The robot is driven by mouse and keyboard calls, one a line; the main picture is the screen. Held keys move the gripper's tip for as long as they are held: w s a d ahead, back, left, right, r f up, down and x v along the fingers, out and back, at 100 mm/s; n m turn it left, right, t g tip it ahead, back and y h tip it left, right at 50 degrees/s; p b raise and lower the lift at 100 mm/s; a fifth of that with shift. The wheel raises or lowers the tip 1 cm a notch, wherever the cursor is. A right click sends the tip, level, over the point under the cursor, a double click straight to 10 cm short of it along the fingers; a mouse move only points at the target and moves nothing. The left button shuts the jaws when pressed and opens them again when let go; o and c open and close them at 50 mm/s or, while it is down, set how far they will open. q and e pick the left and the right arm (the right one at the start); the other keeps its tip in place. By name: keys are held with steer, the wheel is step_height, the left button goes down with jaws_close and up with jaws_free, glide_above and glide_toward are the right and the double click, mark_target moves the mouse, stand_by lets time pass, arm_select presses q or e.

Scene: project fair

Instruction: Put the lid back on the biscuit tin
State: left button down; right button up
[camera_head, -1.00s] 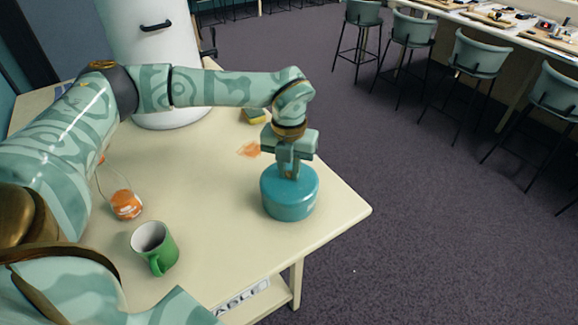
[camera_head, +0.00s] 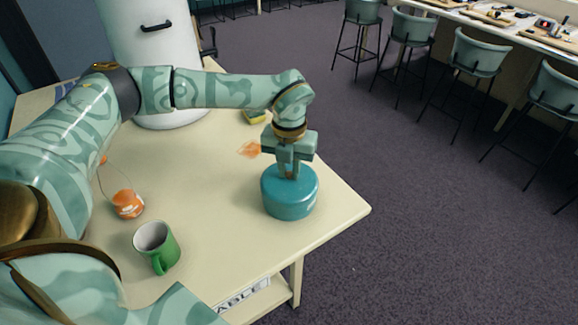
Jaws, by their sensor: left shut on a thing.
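The round teal biscuit tin (camera_head: 289,204) stands upright near the right edge of the cream table. Its teal lid (camera_head: 306,179) appears to sit flat on top, level with the rim; I see no clear gap. My left gripper (camera_head: 289,174) points straight down over the middle of the lid and is shut on the lid's grip, which the fingers mostly hide. My right gripper is not in view.
A green mug (camera_head: 158,248) and an orange round item (camera_head: 127,204) are on the cream table (camera_head: 215,200) to the left. A yellow sponge-like block (camera_head: 256,117) and an orange stain (camera_head: 249,149) lie behind the tin. A white bin (camera_head: 160,65) stands at the back.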

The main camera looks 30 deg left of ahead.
arm_select(q)
steer(key=shift+p, duration=0.3)
stand_by(0.5)
stand_by(0.3)
steer(key=c, duration=0.7)
jaws_free()
steer(key=shift+c, duration=0.2)
step_height(320, 180, up, 7)
steer(key=p, duration=0.6)
jaws_close()
